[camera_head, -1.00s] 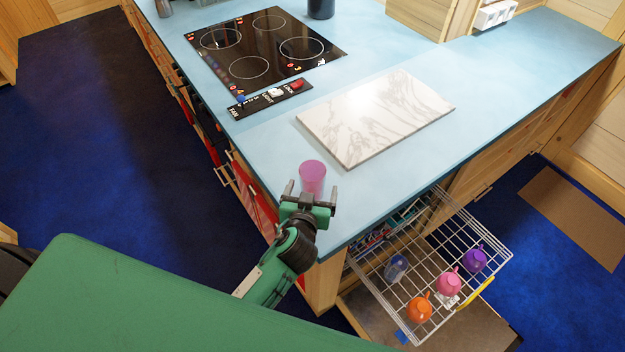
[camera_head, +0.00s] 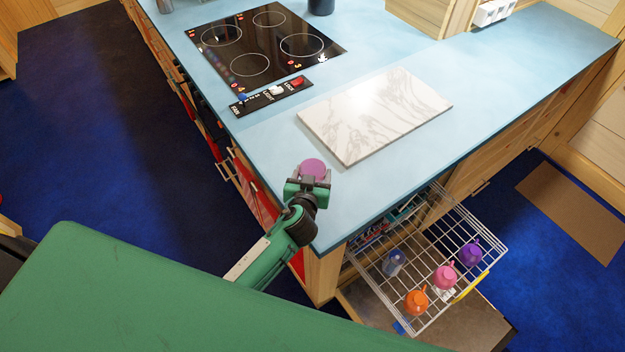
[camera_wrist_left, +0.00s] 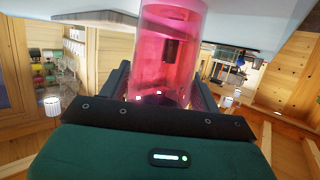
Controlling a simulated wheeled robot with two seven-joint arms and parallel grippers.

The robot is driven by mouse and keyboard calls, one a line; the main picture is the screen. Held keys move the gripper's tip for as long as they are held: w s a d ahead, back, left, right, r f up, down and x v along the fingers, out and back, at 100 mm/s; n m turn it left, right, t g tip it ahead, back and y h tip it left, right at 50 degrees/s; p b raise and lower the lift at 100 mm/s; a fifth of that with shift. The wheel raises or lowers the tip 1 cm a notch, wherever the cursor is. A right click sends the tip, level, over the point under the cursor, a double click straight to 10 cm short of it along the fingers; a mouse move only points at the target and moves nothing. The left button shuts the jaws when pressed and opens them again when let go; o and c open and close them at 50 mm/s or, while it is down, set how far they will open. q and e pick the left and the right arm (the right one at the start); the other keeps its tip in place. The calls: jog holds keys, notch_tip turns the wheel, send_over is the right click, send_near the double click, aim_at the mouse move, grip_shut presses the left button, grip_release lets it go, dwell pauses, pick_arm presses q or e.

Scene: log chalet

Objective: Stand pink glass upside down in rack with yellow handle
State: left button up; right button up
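The pink glass (camera_head: 313,167) is at the near left edge of the blue counter. It is see-through and fills the middle of the left wrist view (camera_wrist_left: 168,50). My left gripper (camera_head: 312,175) has one finger on each side of the glass, and both look pressed against it. Whether the glass still touches the counter is unclear. The white wire rack (camera_head: 428,317) with the yellow handle (camera_head: 471,287) is pulled out below the counter, at lower right. My right gripper is not in view.
The rack holds an orange cup (camera_head: 416,302), a pink cup (camera_head: 444,277), a purple cup (camera_head: 470,254) and a bluish clear glass (camera_head: 394,262). A marble board (camera_head: 375,115) and a black cooktop (camera_head: 262,45) are on the counter (camera_head: 480,75). Free rack room shows between the cups.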

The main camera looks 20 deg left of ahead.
pick_arm(q)
jog(key=c, duration=0.5)
jog(key=shift+r, duration=0.1)
jog(key=shift+c, duration=0.2)
